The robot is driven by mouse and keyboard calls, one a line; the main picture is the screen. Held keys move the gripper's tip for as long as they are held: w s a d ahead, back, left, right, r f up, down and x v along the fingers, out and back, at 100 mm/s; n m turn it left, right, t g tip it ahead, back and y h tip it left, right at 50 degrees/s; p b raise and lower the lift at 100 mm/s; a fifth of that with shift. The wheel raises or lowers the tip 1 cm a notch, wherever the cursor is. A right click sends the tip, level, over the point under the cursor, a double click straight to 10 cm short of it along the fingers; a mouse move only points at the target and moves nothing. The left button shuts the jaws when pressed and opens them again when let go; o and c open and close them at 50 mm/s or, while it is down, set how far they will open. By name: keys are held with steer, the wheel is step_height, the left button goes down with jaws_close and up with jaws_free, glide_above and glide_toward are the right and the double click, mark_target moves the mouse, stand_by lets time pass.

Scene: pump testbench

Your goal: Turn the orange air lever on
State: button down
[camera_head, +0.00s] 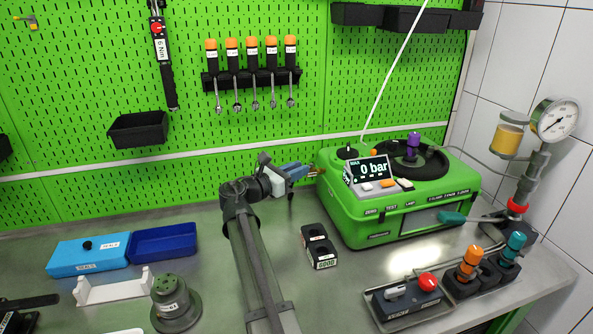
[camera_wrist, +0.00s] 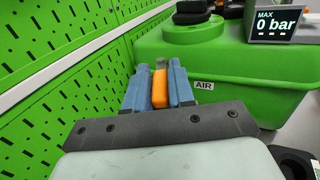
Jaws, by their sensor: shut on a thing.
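The orange air lever (camera_wrist: 159,88) sits at the left side of the green test box (camera_wrist: 200,60), next to a white AIR label (camera_wrist: 204,85). My gripper (camera_wrist: 158,85) has its two blue fingers closed on the lever, one on each side. In the head view my gripper (camera_head: 303,168) reaches the box's left side, and a small bit of the orange lever (camera_head: 313,170) shows past the fingertips. The display (camera_head: 371,169) on the box reads 0 bar. The lever's pivot is mostly hidden by the fingers.
The green pegboard wall (camera_head: 120,60) runs close to the left of my gripper. A black block marked GOOD (camera_head: 320,246) stands on the bench beside my arm. Blue trays (camera_head: 163,243) lie to the left.

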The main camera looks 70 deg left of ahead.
steer(key=m+h, duration=0.1)
steer(key=h, duration=0.1)
steer(key=a+m+t+h, duration=0.1)
steer(key=h, duration=0.1)
steer(key=a+m+h, duration=0.1)
steer(key=m+h, duration=0.1)
steer(key=shift+s+a+t, duration=0.2)
steer(key=shift+s+t, duration=0.05)
steer(key=shift+t, duration=0.05)
steer(key=shift+m+h, duration=0.5)
steer(key=shift+h, duration=0.4)
steer(key=c, duration=1)
jaws_free()
steer(key=shift+c, duration=0.2)
steer(key=s, duration=1.3)
steer(key=shift+s, duration=0.4)
